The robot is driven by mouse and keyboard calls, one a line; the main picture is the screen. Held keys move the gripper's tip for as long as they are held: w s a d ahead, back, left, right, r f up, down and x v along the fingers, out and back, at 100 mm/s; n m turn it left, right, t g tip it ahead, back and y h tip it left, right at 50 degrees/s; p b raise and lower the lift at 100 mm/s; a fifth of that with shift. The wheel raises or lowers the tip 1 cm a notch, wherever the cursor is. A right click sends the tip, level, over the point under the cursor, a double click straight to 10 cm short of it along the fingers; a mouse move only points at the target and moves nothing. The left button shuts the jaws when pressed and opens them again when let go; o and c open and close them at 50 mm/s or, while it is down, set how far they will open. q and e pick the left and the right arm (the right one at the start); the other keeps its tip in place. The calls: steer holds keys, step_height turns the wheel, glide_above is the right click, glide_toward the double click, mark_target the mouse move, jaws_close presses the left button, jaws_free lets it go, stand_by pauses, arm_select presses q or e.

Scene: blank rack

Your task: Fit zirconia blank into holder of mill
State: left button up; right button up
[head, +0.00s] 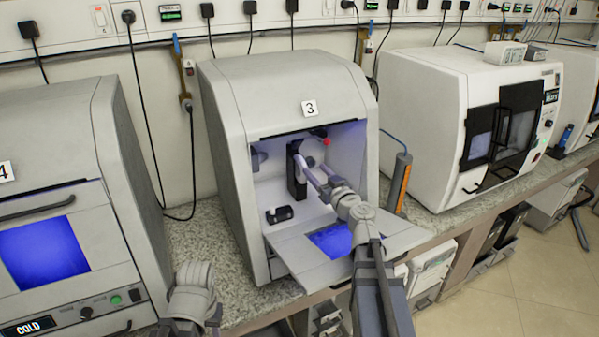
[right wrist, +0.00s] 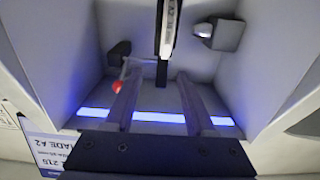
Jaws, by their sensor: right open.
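The mill marked 3 (head: 285,85) has its front door (head: 395,236) folded down and its lit chamber open. A dark upright holder (head: 297,175) stands inside. In the right wrist view, a pale blank (right wrist: 168,28) with dark lettering on its rim shows edge-on within the dark holder (right wrist: 160,72). Whether it is fully seated cannot be told. My right gripper (head: 304,166) reaches into the chamber near the holder. In the right wrist view its fingers (right wrist: 158,85) are apart with nothing between them, on the near side of the blank. My left gripper is out of view; only its arm shows.
A red knob (right wrist: 118,87) and a grey block with a pale tip (right wrist: 215,32) are inside the chamber. A small black part (head: 279,214) sits on its floor. Another mill (head: 50,200) stands left, and a white machine (head: 425,120) stands right. The granite counter (head: 195,245) has a clear strip.

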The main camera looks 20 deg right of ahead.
mark_target(303, 161)
steer(key=shift+w+a+f, duration=0.1)
steer(key=shift+w+a, duration=0.1)
steer(key=shift+w, duration=1.1)
steer(key=shift+w+a+f, duration=0.1)
steer(key=shift+w+a, duration=0.15)
steer(key=shift+w, duration=1)
steer(key=shift+w+a+f, duration=0.1)
steer(key=shift+w+a, duration=0.1)
steer(key=shift+w, duration=1.1)
steer(key=shift+s, duration=0.1)
steer(key=shift+c, duration=0.3)
jaws_close()
